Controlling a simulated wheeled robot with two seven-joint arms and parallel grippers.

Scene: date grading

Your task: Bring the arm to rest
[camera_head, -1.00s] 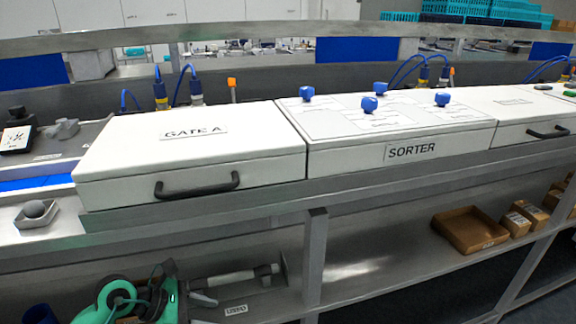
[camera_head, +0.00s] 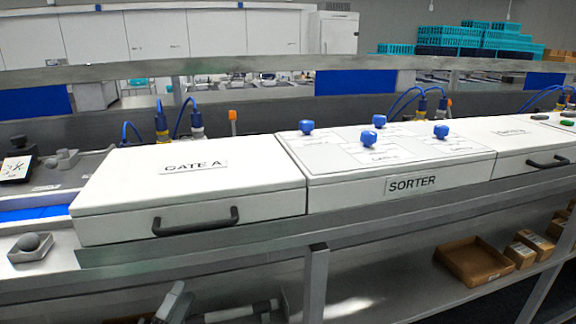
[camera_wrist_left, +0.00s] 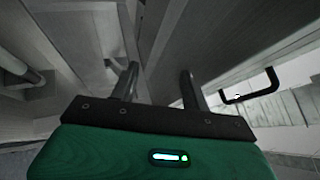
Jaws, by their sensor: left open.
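My left gripper (camera_wrist_left: 160,76) shows in the left wrist view with two dark fingers apart and nothing between them. Its green body fills the bottom of that view. In the head view only a small grey part of my left gripper (camera_head: 174,302) shows at the bottom edge, below the front of the GATE A box; the rest is cut off. The white GATE A box (camera_head: 250,185) is shut, with a dark handle (camera_head: 195,221) on its front. A dark handle (camera_wrist_left: 252,88) also shows right of the fingers in the wrist view, apart from them. My right gripper is out of view.
The SORTER box (camera_head: 340,192) with several blue knobs adjoins GATE A. A steel rail (camera_head: 400,212) and a post (camera_head: 316,285) stand below the boxes. Cardboard boxes (camera_head: 475,262) lie on the lower shelf at right. A grey tray (camera_head: 28,256) sits at left.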

